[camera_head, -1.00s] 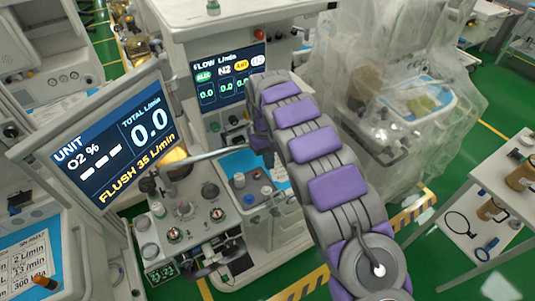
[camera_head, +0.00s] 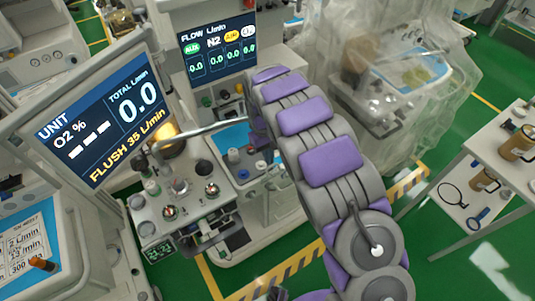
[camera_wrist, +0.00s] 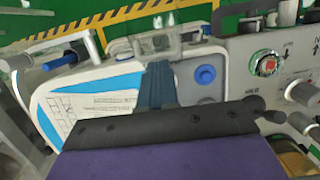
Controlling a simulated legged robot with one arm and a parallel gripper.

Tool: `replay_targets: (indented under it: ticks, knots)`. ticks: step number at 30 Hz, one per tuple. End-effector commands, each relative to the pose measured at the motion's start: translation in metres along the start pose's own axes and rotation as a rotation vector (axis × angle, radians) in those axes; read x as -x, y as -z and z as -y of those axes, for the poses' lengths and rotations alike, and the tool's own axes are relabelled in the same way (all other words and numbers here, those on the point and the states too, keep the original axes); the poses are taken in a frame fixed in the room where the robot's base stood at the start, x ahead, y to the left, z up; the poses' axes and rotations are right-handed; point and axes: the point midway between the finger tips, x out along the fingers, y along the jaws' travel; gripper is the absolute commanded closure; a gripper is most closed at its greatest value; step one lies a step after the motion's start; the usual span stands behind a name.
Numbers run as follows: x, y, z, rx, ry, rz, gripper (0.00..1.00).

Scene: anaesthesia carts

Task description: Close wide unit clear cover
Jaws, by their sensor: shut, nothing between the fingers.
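The wide unit with the large tilted "UNIT" screen (camera_head: 105,115) stands at left centre, with knobs and a metal work area below. I cannot single out its clear cover with certainty in the head view. In the wrist view a see-through, box-like piece (camera_wrist: 165,42) lies beyond the white and blue tray (camera_wrist: 95,100); I cannot tell whether it is the cover. My gripper (camera_wrist: 158,78) is shut and empty over the tray, near a blue round cap (camera_wrist: 205,74). In the head view its tip is mostly hidden behind my purple and grey arm.
A second machine under clear plastic sheeting (camera_head: 455,95) stands at the right. A white side table (camera_head: 500,165) with tan jugs is at far right. A metal bar (camera_head: 205,132) crosses above the unit's knobs. Green floor shows at lower right.

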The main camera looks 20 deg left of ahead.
Motion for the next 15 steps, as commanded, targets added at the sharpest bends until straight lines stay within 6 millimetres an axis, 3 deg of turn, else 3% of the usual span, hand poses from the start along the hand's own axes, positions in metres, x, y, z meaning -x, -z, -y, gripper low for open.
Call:
replay_targets:
  ticks: [15]
  knots:
    - [-0.0015, -0.0073, 0.0001, -0.001, 0.001, -0.038, 1.00]
